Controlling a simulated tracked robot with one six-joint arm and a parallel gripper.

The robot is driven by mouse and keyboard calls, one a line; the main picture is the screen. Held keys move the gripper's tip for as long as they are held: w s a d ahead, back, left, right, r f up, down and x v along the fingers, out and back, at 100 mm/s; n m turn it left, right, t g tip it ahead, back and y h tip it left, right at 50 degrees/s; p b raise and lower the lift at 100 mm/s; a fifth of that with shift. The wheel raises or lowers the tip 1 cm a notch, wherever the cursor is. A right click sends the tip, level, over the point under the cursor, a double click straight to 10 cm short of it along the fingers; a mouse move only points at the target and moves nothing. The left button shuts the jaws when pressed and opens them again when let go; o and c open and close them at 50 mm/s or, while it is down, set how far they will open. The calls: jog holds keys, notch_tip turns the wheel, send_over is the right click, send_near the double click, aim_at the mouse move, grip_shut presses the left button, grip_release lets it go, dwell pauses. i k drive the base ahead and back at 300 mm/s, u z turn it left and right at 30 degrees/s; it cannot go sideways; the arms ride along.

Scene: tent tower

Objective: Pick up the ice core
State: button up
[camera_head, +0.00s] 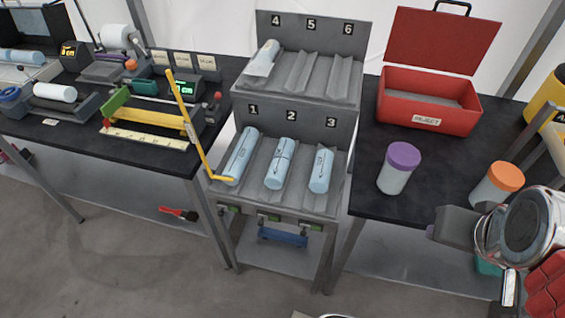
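Three pale blue ice cores lie in the lower tier of a grey rack: one in slot 1 (239,155), one in slot 2 (280,163) and one in slot 3 (320,170). The cores carry dark line markings. A whitish, wrapped-looking core (262,58) lies in slot 4 of the upper tier; slots 5 and 6 look empty. My gripper (445,226) is at the right edge, beside the right table and apart from the rack and cores. Only a dark finger part shows, so its opening is hidden.
The right table holds an open red reject box (427,115), a purple-lidded jar (399,168) and an orange-lidded jar (496,184) close to my arm. The left table (90,130) is crowded with instruments.

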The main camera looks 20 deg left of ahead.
aim_at(275, 177)
jog(key=z, duration=0.05)
jog(key=k, duration=1.25)
jog(key=u, duration=1.4)
jog(key=i, duration=1.65)
jog(key=u, duration=0.05)
